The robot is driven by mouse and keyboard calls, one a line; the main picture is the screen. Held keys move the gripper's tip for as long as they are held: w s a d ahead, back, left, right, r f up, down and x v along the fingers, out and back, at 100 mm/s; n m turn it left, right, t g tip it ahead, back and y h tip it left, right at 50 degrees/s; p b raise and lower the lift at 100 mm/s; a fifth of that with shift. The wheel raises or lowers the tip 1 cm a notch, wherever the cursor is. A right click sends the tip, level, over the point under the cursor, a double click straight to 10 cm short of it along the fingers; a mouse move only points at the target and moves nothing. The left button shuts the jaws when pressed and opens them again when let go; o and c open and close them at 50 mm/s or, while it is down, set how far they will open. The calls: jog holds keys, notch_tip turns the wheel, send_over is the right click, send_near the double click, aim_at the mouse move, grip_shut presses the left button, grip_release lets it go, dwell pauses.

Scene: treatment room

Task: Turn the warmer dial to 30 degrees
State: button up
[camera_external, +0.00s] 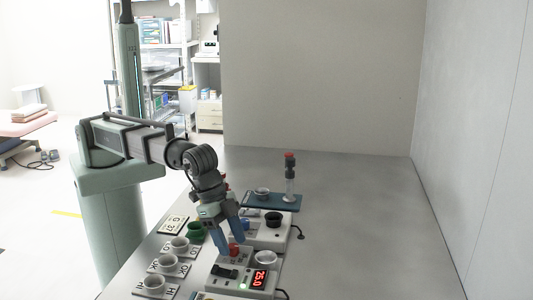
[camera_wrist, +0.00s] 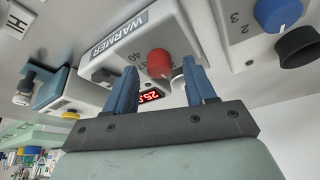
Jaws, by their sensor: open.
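The warmer (camera_wrist: 112,57) is a pale box marked WARMER, with a red dial (camera_wrist: 160,63) and scale marks beside it. In the external view the red dial (camera_external: 234,250) stands at the front of the table, right under my gripper (camera_external: 233,245). The red display (camera_external: 259,279) reads 25.0; it shows partly behind a finger in the wrist view (camera_wrist: 149,96). My gripper (camera_wrist: 160,68) is open, its blue fingers on either side of the dial in the picture. I cannot tell whether they touch it. The dial's pointer is not clear.
A neighbouring device with a blue knob (camera_wrist: 277,14) and a black knob (camera_wrist: 298,47) stands close by. White cups (camera_external: 180,244) on labelled plates line the table's left edge. A blue tray (camera_external: 262,202) with a red-topped stand (camera_external: 290,178) is behind. The table's right side is clear.

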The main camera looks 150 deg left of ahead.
jog(key=shift+w+f, duration=0.1)
jog(key=shift+f, duration=0.15)
grip_shut()
dwell(0.5)
jog(key=shift+m, duration=0.4)
jog(key=m+h, duration=0.1)
jog(key=m, duration=0.1)
jog(key=shift+a+m, duration=0.15)
jog(key=shift+m, duration=0.25)
jog(key=shift+m+h, duration=1)
jog(key=shift+m, duration=1.1)
